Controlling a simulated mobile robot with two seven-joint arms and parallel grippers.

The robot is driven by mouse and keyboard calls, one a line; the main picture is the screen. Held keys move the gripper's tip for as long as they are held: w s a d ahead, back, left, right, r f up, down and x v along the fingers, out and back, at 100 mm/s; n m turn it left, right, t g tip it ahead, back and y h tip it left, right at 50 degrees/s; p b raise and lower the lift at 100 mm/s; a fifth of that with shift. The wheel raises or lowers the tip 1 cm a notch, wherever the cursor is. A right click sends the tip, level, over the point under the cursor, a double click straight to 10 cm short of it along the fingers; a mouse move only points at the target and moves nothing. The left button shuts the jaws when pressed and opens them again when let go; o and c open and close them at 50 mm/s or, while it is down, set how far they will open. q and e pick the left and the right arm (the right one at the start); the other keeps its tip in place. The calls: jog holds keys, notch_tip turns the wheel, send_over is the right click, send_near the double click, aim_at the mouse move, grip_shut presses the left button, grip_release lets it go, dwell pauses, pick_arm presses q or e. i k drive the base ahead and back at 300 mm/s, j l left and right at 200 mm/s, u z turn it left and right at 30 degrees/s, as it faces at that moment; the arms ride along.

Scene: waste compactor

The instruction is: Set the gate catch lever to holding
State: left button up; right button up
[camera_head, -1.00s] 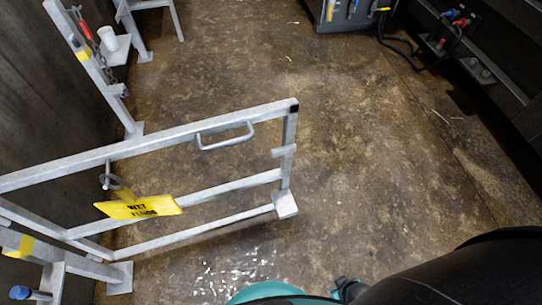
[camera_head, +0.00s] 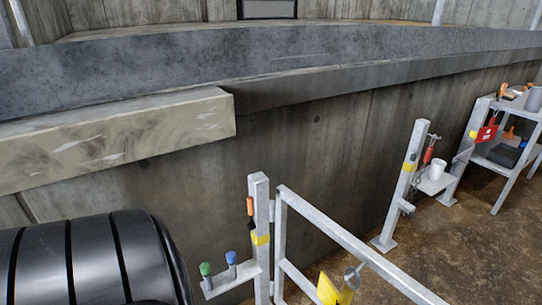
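A metal gate (camera_head: 345,238) runs from a grey post (camera_head: 260,213) at the lower middle toward the bottom right. Its far end is out of view. The post has a yellow band and an orange-handled part (camera_head: 250,206) near its top. A low bracket beside it carries a green-topped knob (camera_head: 205,269) and a blue-topped knob (camera_head: 231,258). A second post (camera_head: 404,185) to the right has a red-handled part (camera_head: 428,155) hanging beside it. I cannot tell which part is the gate catch lever or how it is set. Neither gripper shows.
A yellow sign (camera_head: 331,290) hangs on the gate. A white cup (camera_head: 438,169) stands on the second post's shelf. A metal rack (camera_head: 490,128) with tools and a red tag stands at the far right. A concrete wall (camera_head: 320,140) with a ledge closes off the back. Brown floor shows at right.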

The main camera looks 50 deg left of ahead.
aim_at(252, 225)
jog(key=u, duration=1.95)
